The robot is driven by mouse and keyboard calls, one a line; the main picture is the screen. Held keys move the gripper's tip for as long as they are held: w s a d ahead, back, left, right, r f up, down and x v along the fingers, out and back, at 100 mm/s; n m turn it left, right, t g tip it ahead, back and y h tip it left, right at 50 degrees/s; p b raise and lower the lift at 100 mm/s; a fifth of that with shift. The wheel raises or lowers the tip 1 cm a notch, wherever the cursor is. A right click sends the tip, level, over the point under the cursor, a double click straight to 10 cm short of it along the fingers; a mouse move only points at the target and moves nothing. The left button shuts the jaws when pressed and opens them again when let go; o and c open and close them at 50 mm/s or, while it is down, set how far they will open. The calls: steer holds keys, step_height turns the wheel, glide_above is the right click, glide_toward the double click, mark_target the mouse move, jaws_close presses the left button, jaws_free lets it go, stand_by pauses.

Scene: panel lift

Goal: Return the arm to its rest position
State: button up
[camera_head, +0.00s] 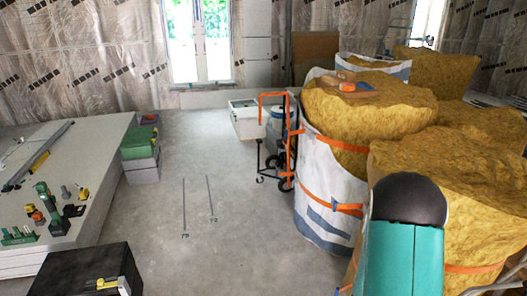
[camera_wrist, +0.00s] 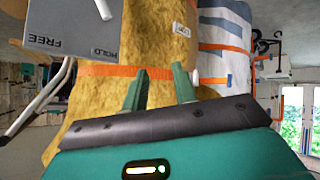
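My gripper (camera_wrist: 161,85) shows in the wrist view with two green fingers standing apart. It is open, and I see nothing held between the fingers. Behind the fingers is a yellow insulation bundle with an orange strap (camera_wrist: 108,70); I cannot tell whether they touch it. In the head view my teal arm with its black rounded joint (camera_head: 405,200) rises at the bottom right, in front of the insulation bundles. The gripper itself is hidden in the head view.
A grey plate marked HOLD and FREE (camera_wrist: 85,38) with pale tubes is close at the wrist view's upper left. Insulation bags (camera_head: 325,175) crowd the right. A panel stack with tools (camera_head: 85,165) and a black box (camera_head: 75,272) are left. Open floor (camera_head: 205,225) lies between.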

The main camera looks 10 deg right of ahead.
steer(key=w+a+r+n+t+y, duration=0.1)
steer(key=a+r+n+y, duration=0.15)
steer(key=a+r, duration=0.7)
steer(key=w+a+r+n+y, duration=0.1)
steer(key=w+a+r+y, duration=0.15)
steer(key=a+r, duration=0.65)
steer(key=s+a+r+n+g+y, duration=0.1)
steer(key=s+a+r, duration=0.4)
steer(key=s+r, duration=0.2)
steer(key=s+a+r+n+y, duration=0.1)
steer(key=s+a+r, duration=0.5)
steer(key=s, duration=0.6)
steer(key=shift+s+r+n+g+y, duration=0.15)
steer(key=shift+r+n+g+y, duration=0.3)
steer(key=shift+r, duration=0.45)
steer(key=shift+a, duration=0.1)
